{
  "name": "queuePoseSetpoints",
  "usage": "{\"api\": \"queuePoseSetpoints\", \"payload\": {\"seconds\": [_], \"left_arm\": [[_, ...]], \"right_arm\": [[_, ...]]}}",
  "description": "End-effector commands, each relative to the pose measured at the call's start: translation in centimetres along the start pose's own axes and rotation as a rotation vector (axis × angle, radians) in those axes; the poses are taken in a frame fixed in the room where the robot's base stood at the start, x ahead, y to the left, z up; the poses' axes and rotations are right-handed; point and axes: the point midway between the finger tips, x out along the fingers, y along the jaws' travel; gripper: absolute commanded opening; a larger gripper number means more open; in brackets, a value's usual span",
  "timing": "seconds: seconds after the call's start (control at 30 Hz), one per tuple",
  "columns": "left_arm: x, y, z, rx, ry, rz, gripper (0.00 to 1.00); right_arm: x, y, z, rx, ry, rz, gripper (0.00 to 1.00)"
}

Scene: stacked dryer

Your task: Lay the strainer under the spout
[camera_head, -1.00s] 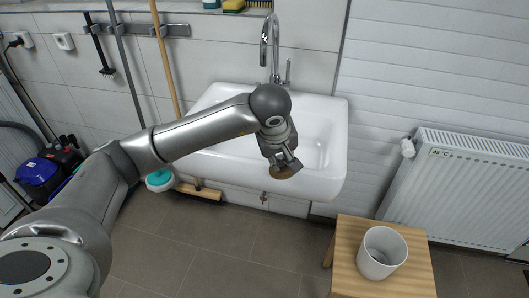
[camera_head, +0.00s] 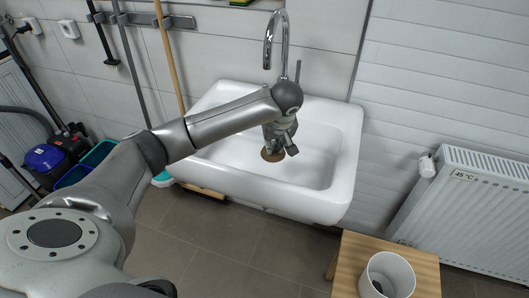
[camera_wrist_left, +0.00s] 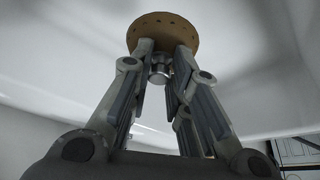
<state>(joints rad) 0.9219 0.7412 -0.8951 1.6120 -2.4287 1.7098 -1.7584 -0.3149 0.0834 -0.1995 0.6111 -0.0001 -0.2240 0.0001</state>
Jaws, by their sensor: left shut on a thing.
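The strainer (camera_head: 271,156) is a round brown-gold disc held over the white sink basin (camera_head: 330,185). In the left wrist view the strainer (camera_wrist_left: 163,32) shows small holes near its edge and a metal knob. My left gripper (camera_head: 282,147) is shut on that knob, with the fingers (camera_wrist_left: 160,72) on either side of it. Whether the disc touches the basin floor, I cannot tell. The chrome faucet's spout (camera_head: 267,62) curves down above and behind the gripper; my wrist hides part of the faucet's base. My right gripper is not in view.
A wooden stool (camera_head: 348,262) with a white bin (camera_head: 388,277) stands at the front right. A radiator (camera_head: 485,200) is on the right wall. A wooden broom handle (camera_head: 170,60) and a blue vacuum (camera_head: 45,158) are at the left. The basin's right side is clear.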

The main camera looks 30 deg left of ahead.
Motion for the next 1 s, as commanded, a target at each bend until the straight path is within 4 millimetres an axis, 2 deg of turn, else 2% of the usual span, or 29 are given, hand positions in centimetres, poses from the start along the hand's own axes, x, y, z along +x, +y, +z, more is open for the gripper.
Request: {"api": "queuePoseSetpoints", "payload": {"seconds": [0.1, 0.2, 0.4, 0.5, 0.63, 0.77, 1.0], "left_arm": [[2.9, -1.0, -0.7, -0.001, -0.005, -0.005, 0.00], [4.7, -1.4, -1.2, -0.001, -0.003, -0.002, 0.00], [6.3, -1.8, -1.6, -0.001, -0.001, 0.000, 0.00], [7.5, -2.2, -1.9, -0.001, -0.002, -0.002, 0.00], [9.2, -2.1, -0.9, 0.001, -0.005, 0.000, 0.00], [10.0, -2.0, -0.7, 0.001, -0.001, 0.002, 0.00], [10.2, -2.1, -0.7, 0.001, 0.000, 0.002, 0.00]], "right_arm": [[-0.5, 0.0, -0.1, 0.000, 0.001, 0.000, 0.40], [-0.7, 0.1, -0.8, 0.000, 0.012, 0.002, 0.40], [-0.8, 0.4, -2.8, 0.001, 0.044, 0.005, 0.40], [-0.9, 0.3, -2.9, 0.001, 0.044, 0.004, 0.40], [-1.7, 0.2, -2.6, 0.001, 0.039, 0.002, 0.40], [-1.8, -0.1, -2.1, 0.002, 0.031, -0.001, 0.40], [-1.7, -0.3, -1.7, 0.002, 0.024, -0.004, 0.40]]}}
